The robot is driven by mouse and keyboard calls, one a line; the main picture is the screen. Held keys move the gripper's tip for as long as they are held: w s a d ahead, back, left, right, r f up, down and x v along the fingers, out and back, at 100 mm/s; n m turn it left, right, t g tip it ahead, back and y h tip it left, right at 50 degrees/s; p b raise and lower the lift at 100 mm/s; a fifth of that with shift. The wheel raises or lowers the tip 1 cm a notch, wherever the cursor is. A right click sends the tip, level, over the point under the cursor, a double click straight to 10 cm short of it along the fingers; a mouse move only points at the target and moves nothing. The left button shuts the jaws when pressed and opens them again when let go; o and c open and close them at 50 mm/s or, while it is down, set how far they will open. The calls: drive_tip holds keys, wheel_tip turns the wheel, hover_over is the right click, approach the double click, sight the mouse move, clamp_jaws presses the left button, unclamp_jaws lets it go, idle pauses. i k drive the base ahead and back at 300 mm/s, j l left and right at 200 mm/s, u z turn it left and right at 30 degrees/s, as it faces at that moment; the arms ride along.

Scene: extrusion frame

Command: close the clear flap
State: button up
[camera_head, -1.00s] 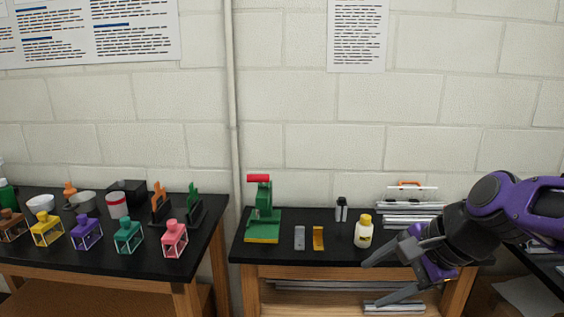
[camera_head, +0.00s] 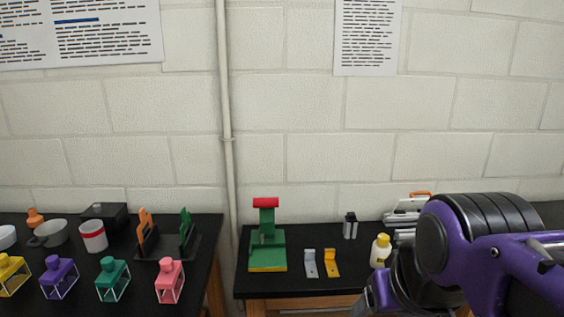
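I cannot make out a clear flap in this view. My purple and black arm fills the lower right and hides the right end of the middle table. My wrist runs down to the bottom edge. My gripper's fingers do not show, so I cannot see whether they are open or hold anything.
On the middle table (camera_head: 265,284) stand a green press with a red top (camera_head: 266,235), grey (camera_head: 310,263) and yellow (camera_head: 331,263) pieces, a dark block (camera_head: 350,226) and a yellow-capped bottle (camera_head: 380,251). The left table holds several coloured bottle-like frames, including a pink one (camera_head: 170,281).

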sight(421, 193)
drive_tip(key=z, duration=0.9)
